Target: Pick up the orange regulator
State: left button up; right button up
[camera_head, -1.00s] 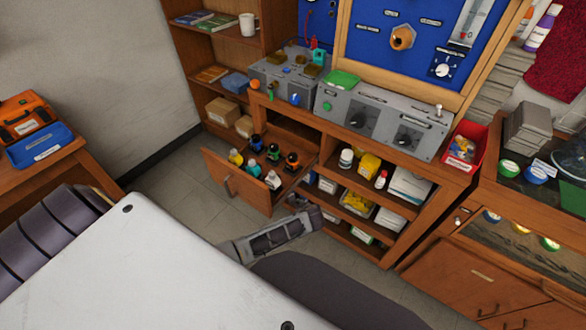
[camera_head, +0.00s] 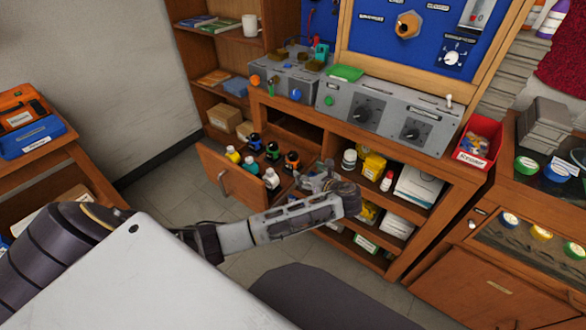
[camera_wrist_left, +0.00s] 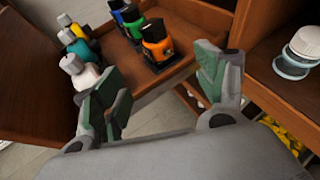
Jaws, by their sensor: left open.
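The orange regulator (camera_head: 292,161) is a black piece with an orange band, standing in the open drawer (camera_head: 222,178) at the right end of the back row. It also shows in the left wrist view (camera_wrist_left: 158,48), upright beyond the fingers and between them. My left gripper (camera_head: 316,177) is open and empty, just to the right of the drawer in the head view. In the wrist view its green-padded fingers (camera_wrist_left: 158,84) are spread and do not touch the regulator. My right gripper is not in view.
Blue (camera_wrist_left: 119,12) and green (camera_wrist_left: 132,25) regulators stand beside the orange one. Yellow, teal and white-bodied pieces (camera_wrist_left: 80,50) stand in the other row. Right of the drawer, open shelves hold a white-lidded jar (camera_wrist_left: 300,48). The bench top with grey boxes (camera_head: 385,115) is above.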

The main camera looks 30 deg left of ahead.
aim_at(296, 161)
pick_arm(q)
jog(key=shift+w+r, duration=0.1)
jog(key=shift+r, duration=0.45)
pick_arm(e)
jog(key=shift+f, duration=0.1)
pick_arm(q)
jog(key=shift+a+f, duration=0.1)
jog(key=shift+a, duration=0.05)
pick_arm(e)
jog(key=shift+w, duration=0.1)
pick_arm(q)
jog(key=b+x, duration=0.1)
jog(key=x, duration=0.5)
jog(key=shift+w+a+f+b, duration=0.1)
jog(key=shift+w+a+b, duration=0.1)
jog(key=shift+a+b, duration=0.2)
jog(key=shift+w+a+f, duration=0.3)
jog(key=shift+w+a, duration=0.1)
jog(key=shift+a, duration=0.15)
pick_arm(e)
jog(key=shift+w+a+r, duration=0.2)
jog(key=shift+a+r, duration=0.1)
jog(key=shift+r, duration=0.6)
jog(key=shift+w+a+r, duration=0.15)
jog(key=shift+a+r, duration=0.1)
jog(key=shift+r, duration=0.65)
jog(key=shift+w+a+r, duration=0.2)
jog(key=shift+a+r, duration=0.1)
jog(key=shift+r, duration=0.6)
